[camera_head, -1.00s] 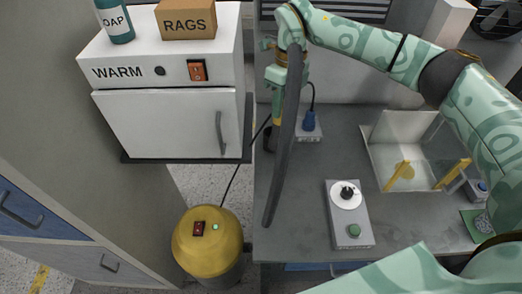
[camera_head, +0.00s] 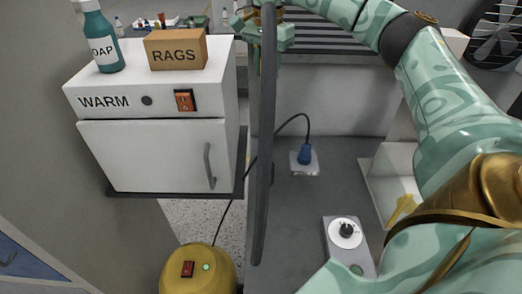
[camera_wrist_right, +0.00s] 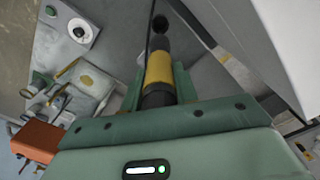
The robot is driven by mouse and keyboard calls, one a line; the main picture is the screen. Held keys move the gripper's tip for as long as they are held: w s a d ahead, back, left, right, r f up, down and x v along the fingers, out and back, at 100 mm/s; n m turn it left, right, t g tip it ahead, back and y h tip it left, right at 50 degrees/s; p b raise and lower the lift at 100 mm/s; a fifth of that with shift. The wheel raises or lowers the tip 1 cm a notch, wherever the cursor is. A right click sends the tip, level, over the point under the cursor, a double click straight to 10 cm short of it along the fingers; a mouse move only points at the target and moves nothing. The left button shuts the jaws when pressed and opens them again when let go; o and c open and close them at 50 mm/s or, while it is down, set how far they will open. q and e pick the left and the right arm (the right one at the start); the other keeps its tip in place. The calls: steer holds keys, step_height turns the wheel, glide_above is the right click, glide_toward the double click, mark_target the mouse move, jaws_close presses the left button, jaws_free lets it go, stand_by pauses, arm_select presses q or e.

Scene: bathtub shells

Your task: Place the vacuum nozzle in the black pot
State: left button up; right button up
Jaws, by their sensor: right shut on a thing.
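The vacuum nozzle is a long dark grey tube (camera_head: 266,150) running nearly upright down the middle of the head view. Its lower end is in front of the left edge of the grey bench; I cannot tell its height above it. My right gripper (camera_head: 262,34) is shut on the nozzle near its upper end. I cannot make out the black pot in either current view. My left gripper is not in view.
A white warming cabinet (camera_head: 150,155) carries a soap bottle (camera_head: 103,45) and a rags box (camera_head: 175,50). A yellow canister (camera_head: 200,275) stands below it.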

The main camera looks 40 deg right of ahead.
mark_target(267, 117)
step_height(267, 117, down, 27)
steer(key=b, duration=0.8)
steer(key=shift+f, duration=0.1)
steer(key=o, duration=1)
steer(key=shift+d, duration=0.1)
step_height(267, 117, up, 12)
steer(key=p, duration=0.3)
steer(key=shift+p, duration=0.3)
